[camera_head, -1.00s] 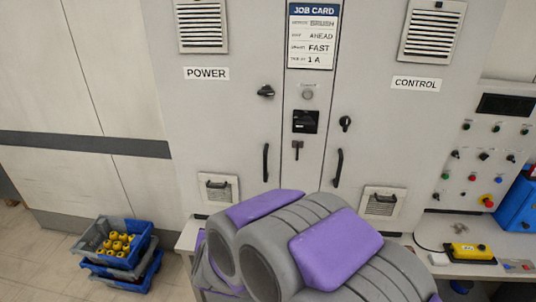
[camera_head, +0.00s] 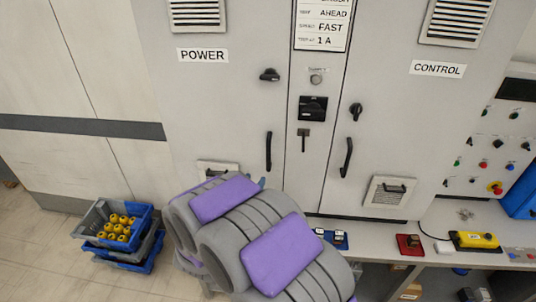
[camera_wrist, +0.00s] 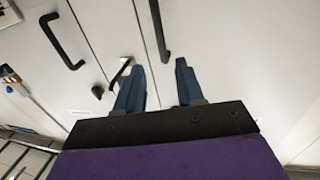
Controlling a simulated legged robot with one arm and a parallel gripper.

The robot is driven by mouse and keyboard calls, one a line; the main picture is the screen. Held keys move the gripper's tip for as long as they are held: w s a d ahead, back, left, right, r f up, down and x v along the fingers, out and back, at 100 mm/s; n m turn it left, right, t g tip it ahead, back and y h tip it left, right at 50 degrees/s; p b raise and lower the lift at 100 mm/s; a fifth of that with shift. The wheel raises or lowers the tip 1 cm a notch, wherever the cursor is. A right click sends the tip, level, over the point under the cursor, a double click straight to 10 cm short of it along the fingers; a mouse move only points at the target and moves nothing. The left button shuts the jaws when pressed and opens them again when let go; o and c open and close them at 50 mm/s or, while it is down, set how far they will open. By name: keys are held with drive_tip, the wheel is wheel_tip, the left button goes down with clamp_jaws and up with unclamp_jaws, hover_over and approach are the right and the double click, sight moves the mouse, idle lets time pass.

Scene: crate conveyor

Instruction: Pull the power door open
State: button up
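The grey power door (camera_head: 215,110) is closed, under a POWER label (camera_head: 203,55). Its black vertical bar handle (camera_head: 268,151) is on its right side, below a black knob (camera_head: 269,75). In the wrist view, which looks upside down, the power handle (camera_wrist: 160,30) lies just beyond the fingertips, near the gap between them. My gripper (camera_wrist: 160,80) has two dark blue fingers spread apart with nothing between them. They are apart from the handle. In the head view my grey and purple arm hides most of the gripper; only a small blue tip shows below the handle.
The control door (camera_head: 400,120) with its own handle (camera_head: 346,158) is to the right, past a centre strip with a black switch (camera_head: 312,108). A bench (camera_head: 440,250) with a yellow control box (camera_head: 474,240) is at right. Stacked crates (camera_head: 122,236) stand on the floor at left.

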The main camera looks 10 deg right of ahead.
sight(268, 156)
drive_tip(key=b+x, duration=0.1)
drive_tip(key=x, duration=1.1)
drive_tip(key=shift+w+d+f+b, duration=0.15)
drive_tip(key=shift+w+b, duration=0.15)
drive_tip(key=shift+x, duration=0.8)
clamp_jaws()
